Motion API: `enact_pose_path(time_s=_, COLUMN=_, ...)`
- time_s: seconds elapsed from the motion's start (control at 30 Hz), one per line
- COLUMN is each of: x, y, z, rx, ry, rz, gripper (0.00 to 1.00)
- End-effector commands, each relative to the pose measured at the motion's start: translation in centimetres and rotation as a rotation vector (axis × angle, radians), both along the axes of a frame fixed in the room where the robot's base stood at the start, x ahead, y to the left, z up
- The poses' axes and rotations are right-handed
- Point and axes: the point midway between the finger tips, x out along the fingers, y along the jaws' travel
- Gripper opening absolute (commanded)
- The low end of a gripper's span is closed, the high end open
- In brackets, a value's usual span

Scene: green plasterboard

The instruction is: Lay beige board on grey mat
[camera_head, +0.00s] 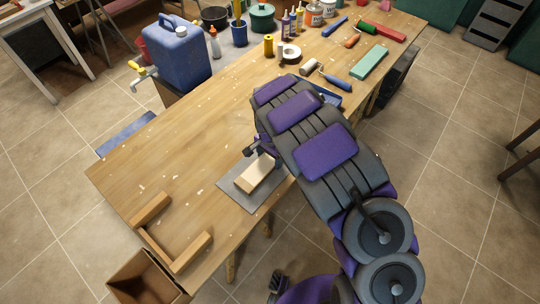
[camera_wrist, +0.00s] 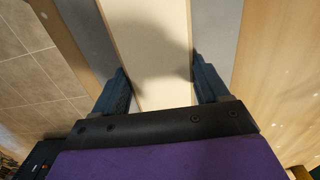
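The beige board (camera_head: 256,176) is over the grey mat (camera_head: 232,190) near the table's front edge and appears to lie flat on it. My gripper (camera_head: 262,152) is at the board's far end, partly hidden by my arm. In the wrist view the board (camera_wrist: 150,40) runs between the two fingers of my gripper (camera_wrist: 160,80), with grey mat (camera_wrist: 213,30) on both sides. The fingers are wide apart, close along the board's two long edges. Whether they press on it cannot be told.
A wooden frame piece (camera_head: 165,235) lies at the table's near left corner, above an open cardboard box (camera_head: 145,275). A blue jerrycan (camera_head: 180,55) stands at the back left. A green block (camera_head: 369,62), bottles and tools crowd the far end. The table's left middle (camera_head: 170,150) is mostly clear.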

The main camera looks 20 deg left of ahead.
Motion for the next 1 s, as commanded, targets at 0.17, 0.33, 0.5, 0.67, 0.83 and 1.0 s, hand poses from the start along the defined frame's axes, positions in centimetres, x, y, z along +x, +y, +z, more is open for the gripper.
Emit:
enact_pose_path(time_s=0.17, x=0.0, y=-0.1, z=0.1, rx=0.002, ry=0.0, rz=0.002, gripper=0.9)
enact_pose_path(time_s=0.33, x=0.0, y=-0.1, z=0.1, rx=0.003, ry=0.0, rz=0.002, gripper=1.0)
enact_pose_path(time_s=0.5, x=0.0, y=-0.1, z=0.1, rx=0.003, ry=0.0, rz=0.002, gripper=1.0)
enact_pose_path(time_s=0.67, x=0.1, y=0.0, z=1.4, rx=0.004, ry=-0.004, rz=0.001, gripper=1.0)
enact_pose_path(time_s=0.83, x=0.2, y=0.0, z=4.7, rx=0.004, ry=-0.005, rz=0.001, gripper=1.0)
enact_pose_path(time_s=1.0, x=0.2, y=0.0, z=8.5, rx=0.005, ry=-0.006, rz=0.002, gripper=1.0)
